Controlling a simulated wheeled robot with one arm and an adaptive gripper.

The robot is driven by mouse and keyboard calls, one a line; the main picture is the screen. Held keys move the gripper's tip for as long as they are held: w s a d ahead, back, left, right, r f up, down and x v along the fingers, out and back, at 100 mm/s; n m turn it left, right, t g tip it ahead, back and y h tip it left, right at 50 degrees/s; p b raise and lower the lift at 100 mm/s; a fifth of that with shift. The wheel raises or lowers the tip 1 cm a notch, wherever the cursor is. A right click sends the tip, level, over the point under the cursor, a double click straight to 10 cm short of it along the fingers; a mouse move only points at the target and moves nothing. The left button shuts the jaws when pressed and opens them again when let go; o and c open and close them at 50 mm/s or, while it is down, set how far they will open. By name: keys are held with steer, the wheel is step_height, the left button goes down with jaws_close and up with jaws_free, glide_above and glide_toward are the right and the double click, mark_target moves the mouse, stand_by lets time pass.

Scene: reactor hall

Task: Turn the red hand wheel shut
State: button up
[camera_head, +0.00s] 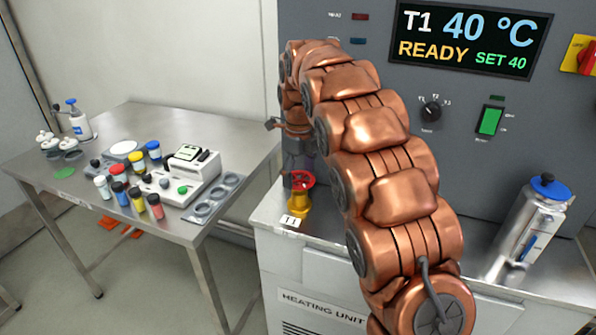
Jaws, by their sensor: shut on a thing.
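The red hand wheel (302,180) sits on top of a yellow valve body (299,205) at the left end of the heating unit's ledge, left of my copper arm. My arm rises from the bottom, bends over at the top left and comes down from above onto the wheel. My dark gripper (299,170) is at the wheel and shut on it. The fingers are small and partly hidden, so their exact hold on the rim is unclear. A label "T1" (291,221) lies in front of the valve.
A grey panel has a display (470,38) reading T1 40 °C, READY, SET 40. A steel canister (527,225) with a blue lid stands right of my arm. A metal table (225,128) with jars and a small instrument (182,182) stands at left.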

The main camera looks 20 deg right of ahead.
steer(key=m+p, duration=0.2)
steer(key=m, duration=0.1)
steer(key=shift+w+r, duration=0.15)
steer(key=shift+r, duration=0.15)
steer(key=m+p, duration=0.2)
steer(key=p, duration=0.1)
steer(key=shift+d+r+p, duration=0.1)
steer(key=shift+p, duration=0.25)
steer(key=shift+m+p, duration=0.6)
steer(key=shift+p, duration=0.65)
steer(key=shift+f+m+p, duration=0.35)
steer(key=shift+m+p, duration=0.05)
steer(key=shift+p, duration=0.3)
steer(key=o, duration=1)
steer(key=shift+f, duration=0.1)
